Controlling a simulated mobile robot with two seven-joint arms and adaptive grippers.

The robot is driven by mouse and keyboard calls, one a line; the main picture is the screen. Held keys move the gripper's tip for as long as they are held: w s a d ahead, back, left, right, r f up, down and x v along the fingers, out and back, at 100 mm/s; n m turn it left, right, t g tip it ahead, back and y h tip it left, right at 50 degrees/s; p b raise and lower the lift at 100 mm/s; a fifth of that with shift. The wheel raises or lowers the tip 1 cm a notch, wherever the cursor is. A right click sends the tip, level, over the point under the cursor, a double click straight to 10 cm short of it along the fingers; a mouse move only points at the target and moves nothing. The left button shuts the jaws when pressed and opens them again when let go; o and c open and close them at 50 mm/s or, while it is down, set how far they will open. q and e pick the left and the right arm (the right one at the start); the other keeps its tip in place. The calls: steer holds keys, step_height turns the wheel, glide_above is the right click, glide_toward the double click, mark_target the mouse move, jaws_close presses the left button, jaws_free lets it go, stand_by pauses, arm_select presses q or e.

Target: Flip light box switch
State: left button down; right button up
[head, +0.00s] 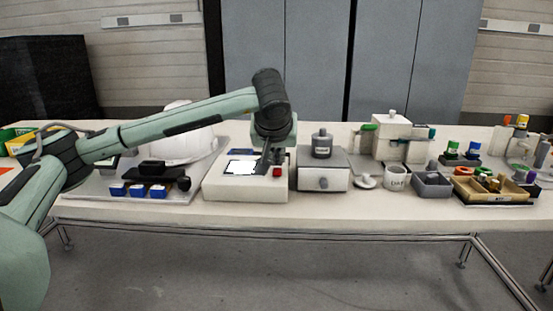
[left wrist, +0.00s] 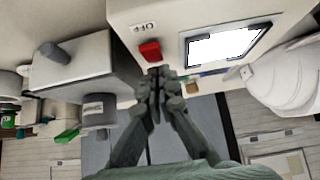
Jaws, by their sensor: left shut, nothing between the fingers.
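The light box (head: 245,190) is a white box on the table with a bright panel (head: 241,167) on its top. In the left wrist view the bright panel (left wrist: 222,46) is lit white. A red switch (head: 277,171) sits on the box's top at the right; it also shows in the left wrist view (left wrist: 150,51), beside a label reading OFF (left wrist: 144,27). My left gripper (head: 262,171) is shut and empty, its tips just beside the red switch. In the left wrist view the gripper tips (left wrist: 156,75) appear close to the switch; I cannot tell whether they touch. My right gripper is not in view.
A grey-and-white drawer box (head: 322,182) stands close on the right, with a dark jar (head: 322,144) on it. A white helmet shell (head: 185,140) and blue boxes (head: 137,190) are on the left. Mug (head: 396,178) and trays stand further right. The table's front strip is clear.

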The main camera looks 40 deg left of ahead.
mark_target(277, 169)
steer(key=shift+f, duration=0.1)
arm_select(q)
step_height(277, 169, up, 5)
steer(key=p, duration=0.2)
steer(key=shift+p, duration=0.4)
steer(key=v, duration=0.9)
steer(key=shift+w+a+r, duration=0.2)
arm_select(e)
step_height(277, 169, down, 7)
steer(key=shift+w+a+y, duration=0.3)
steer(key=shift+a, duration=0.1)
arm_select(q)
steer(key=shift+f, duration=0.1)
